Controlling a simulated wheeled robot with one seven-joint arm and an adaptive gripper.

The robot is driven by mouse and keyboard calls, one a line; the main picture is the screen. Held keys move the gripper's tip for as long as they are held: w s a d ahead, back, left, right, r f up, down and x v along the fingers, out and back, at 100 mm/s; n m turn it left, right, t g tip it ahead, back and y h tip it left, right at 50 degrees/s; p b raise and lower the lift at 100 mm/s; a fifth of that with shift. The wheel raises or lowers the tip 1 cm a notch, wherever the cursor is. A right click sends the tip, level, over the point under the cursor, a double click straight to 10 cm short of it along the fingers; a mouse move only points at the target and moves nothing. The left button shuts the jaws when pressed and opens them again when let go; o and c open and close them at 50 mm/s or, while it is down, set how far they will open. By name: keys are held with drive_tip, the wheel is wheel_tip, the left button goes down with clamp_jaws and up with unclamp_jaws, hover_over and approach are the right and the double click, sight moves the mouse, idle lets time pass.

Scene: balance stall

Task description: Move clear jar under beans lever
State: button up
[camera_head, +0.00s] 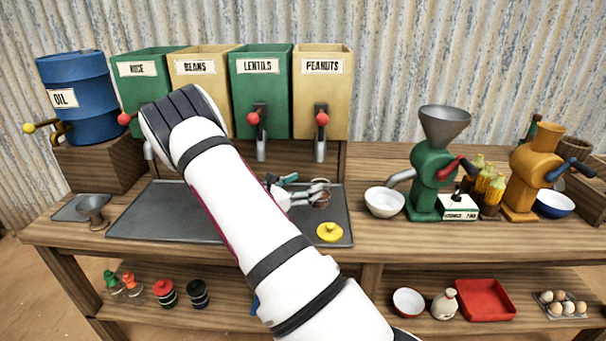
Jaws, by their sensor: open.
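The beans bin (190,88) is tan and labelled BEANS, second from the left in the dispenser row. Its lever and spout are hidden behind my arm. My gripper (322,192) is open above the right part of the dark grey mat (150,213), below the peanuts spout. A small, partly see-through round shape with a brownish rim (323,201) shows at its fingertips. It may be the clear jar, but it is too small and covered to be sure, and I cannot tell if the fingers touch it.
A yellow lid (329,232) lies on the mat's front right. A white bowl (384,203) and green grinder (431,180) stand to the right. A grey funnel (93,209) and blue oil drum (77,98) are at left. The mat's left part looks clear.

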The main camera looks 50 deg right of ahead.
drive_tip(key=shift+s+d+f, duration=0.1)
drive_tip(key=shift+d+f, duration=0.15)
drive_tip(key=shift+f, duration=0.4)
drive_tip(key=shift+d+f, duration=0.2)
drive_tip(key=shift+f, duration=0.4)
drive_tip(key=d, duration=0.6)
drive_tip(key=shift+s+d+r, duration=0.1)
drive_tip(key=shift+s+d, duration=0.1)
drive_tip(key=shift+d, duration=0.1)
